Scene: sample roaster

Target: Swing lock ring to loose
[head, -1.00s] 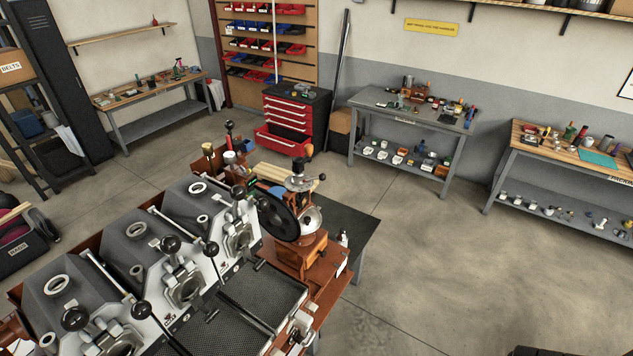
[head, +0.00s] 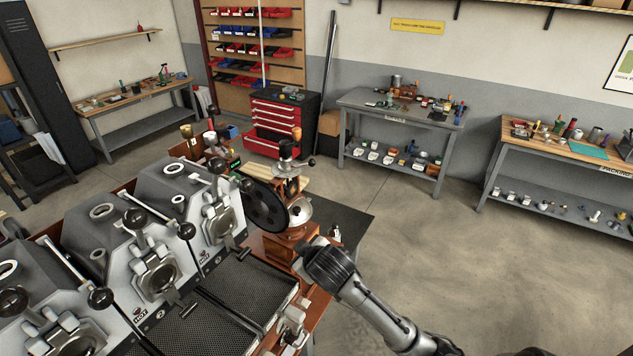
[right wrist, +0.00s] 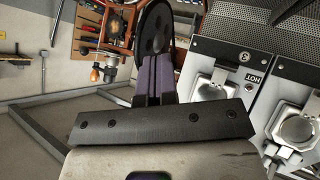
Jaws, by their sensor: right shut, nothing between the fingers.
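The grinder with a large black flywheel (head: 264,206) stands on a wooden base beyond the roaster's right end. Its upright upper part (head: 288,168) carries a crank handle with a dark knob. I cannot make out the lock ring or its position for certain. My right gripper (head: 302,262) has come in from the lower right, near the grinder's wooden base. In the right wrist view its purple fingers (right wrist: 153,80) are together and empty, pointing toward the flywheel (right wrist: 154,28). I cannot tell whether anything touches. My left gripper is not in view.
The roaster, with several grey drums, black-knobbed levers (head: 186,231) and a perforated cooling tray (head: 243,285), fills the lower left. A red tool chest (head: 280,122) and a workbench (head: 402,117) stand behind. The floor to the right (head: 480,260) is clear.

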